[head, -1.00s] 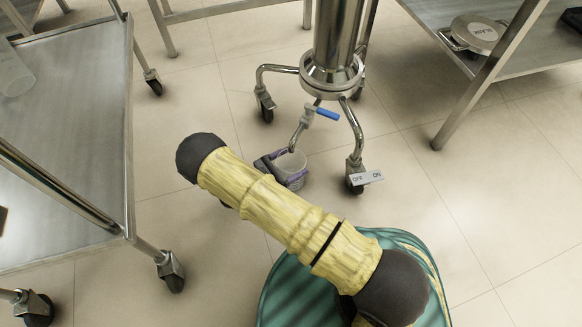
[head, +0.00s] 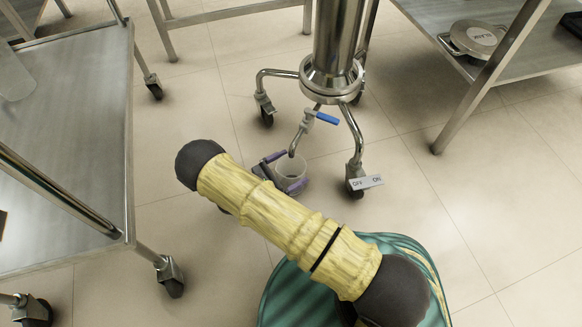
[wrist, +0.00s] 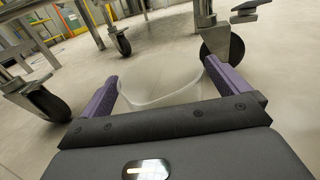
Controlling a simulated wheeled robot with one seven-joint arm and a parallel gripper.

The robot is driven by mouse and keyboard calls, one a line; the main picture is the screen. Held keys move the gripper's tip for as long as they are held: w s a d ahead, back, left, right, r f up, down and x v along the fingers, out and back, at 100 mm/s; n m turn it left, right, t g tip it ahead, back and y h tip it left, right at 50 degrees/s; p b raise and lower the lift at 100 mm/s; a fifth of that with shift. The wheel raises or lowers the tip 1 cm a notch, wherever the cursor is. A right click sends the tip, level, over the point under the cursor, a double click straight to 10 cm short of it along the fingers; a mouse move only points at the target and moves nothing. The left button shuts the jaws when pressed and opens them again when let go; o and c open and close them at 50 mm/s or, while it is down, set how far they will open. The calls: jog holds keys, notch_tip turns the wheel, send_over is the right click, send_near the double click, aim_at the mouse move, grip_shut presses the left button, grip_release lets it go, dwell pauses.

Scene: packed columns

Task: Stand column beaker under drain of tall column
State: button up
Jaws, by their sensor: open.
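The tall steel column (head: 337,40) stands on a wheeled frame. Its drain pipe (head: 299,138), with a blue valve lever (head: 327,118), bends down toward the floor. The clear beaker (head: 291,171) appears upright on the floor, its open mouth at the pipe's lower end. My gripper (head: 287,172) is low beside the beaker, with its purple fingers open on either side. In the wrist view the translucent beaker (wrist: 165,82) sits between the spread fingers of my gripper (wrist: 163,84), with gaps beside it. My arm hides part of the gripper in the head view.
A caster (head: 355,180) of the column frame stands close to the right of the beaker. A steel cart (head: 70,130) is at the left, and a steel table (head: 495,62) holding a round device (head: 474,40) is at the right.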

jog(key=p+v, duration=0.4)
jog(key=v, duration=0.7)
jog(key=shift+s, duration=0.2)
jog(key=shift+a, duration=0.15)
jog(key=w+d+r+m+g+y+p, duration=0.1)
jog(key=d+r+m+g+y+p, duration=0.35)
jog(key=r, duration=0.85)
jog(key=w+d+r+m+g+y+p, duration=0.1)
jog(key=d+r+m+g+y+p, duration=0.1)
jog(key=d+r+m+g+p, duration=0.8)
jog(key=s+d+r+m+t+y+p, duration=0.2)
jog(key=d+r+m+y+p, duration=0.1)
jog(key=r, duration=0.8)
jog(key=s+d+r+m+t+y+p, duration=0.3)
jog(key=r+p, duration=0.2)
jog(key=r, duration=0.6)
jog(key=s+d+r+m+t+y+p, duration=0.3)
jog(key=r+p, duration=0.1)
jog(key=r, duration=0.7)
jog(key=shift+d+r+m, duration=0.2)
jog(key=shift+r+m, duration=0.15)
jog(key=shift+s, duration=0.1)
